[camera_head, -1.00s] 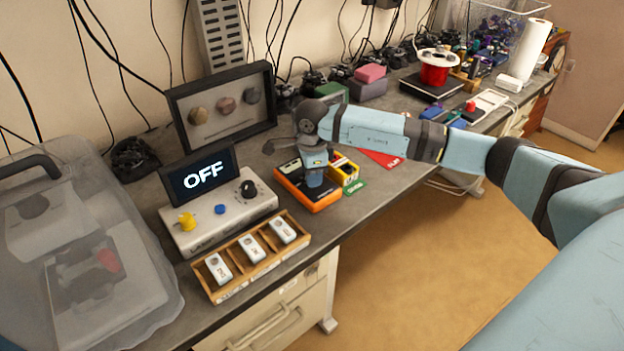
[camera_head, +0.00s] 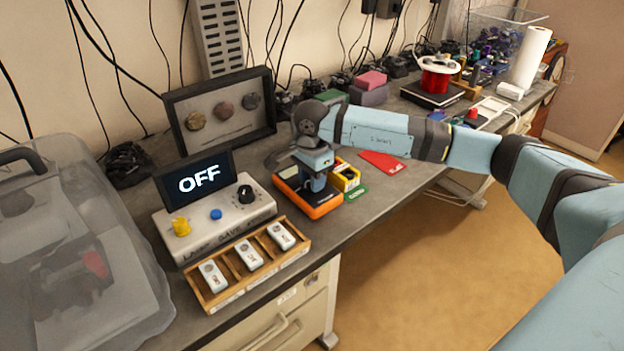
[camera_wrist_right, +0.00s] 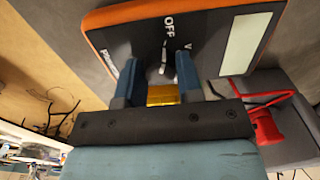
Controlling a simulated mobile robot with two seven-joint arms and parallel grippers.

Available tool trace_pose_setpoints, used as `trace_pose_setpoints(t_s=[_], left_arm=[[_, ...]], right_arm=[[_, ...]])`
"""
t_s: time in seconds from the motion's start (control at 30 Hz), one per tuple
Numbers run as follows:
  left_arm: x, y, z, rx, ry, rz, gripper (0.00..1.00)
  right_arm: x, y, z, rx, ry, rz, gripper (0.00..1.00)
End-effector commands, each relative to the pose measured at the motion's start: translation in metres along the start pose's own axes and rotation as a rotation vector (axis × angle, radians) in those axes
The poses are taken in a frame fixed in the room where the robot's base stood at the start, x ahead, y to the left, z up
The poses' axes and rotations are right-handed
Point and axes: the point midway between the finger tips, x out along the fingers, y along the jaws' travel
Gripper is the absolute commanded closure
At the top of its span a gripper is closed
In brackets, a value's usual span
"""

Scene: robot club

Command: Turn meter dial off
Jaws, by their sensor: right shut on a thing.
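The meter (camera_head: 325,211) is an orange-edged box with a dark face, lying on the bench. In the right wrist view its face (camera_wrist_right: 118,45) shows the printed words OFF and V and a pale display panel. My right gripper (camera_wrist_right: 157,62) reaches down onto the face and is shut on the dial, just below the word OFF. The dial is mostly hidden between the fingers. A thin white mark shows there, roughly in line with OFF. In the head view the right gripper (camera_head: 317,182) covers part of the meter. My left gripper is not in view.
A control box (camera_head: 200,226) with a screen reading OFF stands left of the meter, behind a wooden tray (camera_head: 212,303). A yellow bin (camera_head: 345,168) and red card (camera_head: 382,162) lie close by. A framed display (camera_head: 225,150) stands behind. A clear case is far left.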

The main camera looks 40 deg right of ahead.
Motion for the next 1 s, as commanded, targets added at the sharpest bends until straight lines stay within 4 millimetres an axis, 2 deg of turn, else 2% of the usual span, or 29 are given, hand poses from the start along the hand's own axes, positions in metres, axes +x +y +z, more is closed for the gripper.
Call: trace_pose_setpoints(t_s=[0.23, 0.27, 0.3, 0.37, 0.6, 0.73, 0.87, 1.0], left_arm=[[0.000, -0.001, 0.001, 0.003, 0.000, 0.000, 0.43], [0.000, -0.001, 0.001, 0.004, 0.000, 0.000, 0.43], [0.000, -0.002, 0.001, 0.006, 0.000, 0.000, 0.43], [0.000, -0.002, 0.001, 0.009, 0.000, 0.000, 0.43], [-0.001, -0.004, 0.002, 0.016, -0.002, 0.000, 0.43], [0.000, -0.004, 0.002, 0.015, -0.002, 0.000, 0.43], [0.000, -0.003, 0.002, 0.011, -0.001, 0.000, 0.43], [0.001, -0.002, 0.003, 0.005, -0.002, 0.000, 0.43]], right_arm=[[-0.001, 0.000, 0.000, 0.000, 0.000, -0.001, 0.90], [-0.001, 0.000, 0.000, 0.000, 0.000, -0.001, 0.62], [-0.001, 0.000, 0.000, 0.000, 0.000, -0.001, 0.53], [-0.001, 0.000, 0.000, 0.000, 0.000, -0.001, 0.41], [0.000, 0.000, 0.000, 0.001, 0.000, -0.001, 0.41], [-0.007, -0.001, 0.000, 0.001, 0.000, -0.002, 0.41], [-0.027, -0.001, 0.000, 0.001, 0.000, -0.004, 0.41], [-0.059, -0.001, 0.000, 0.001, 0.000, -0.006, 0.41]])
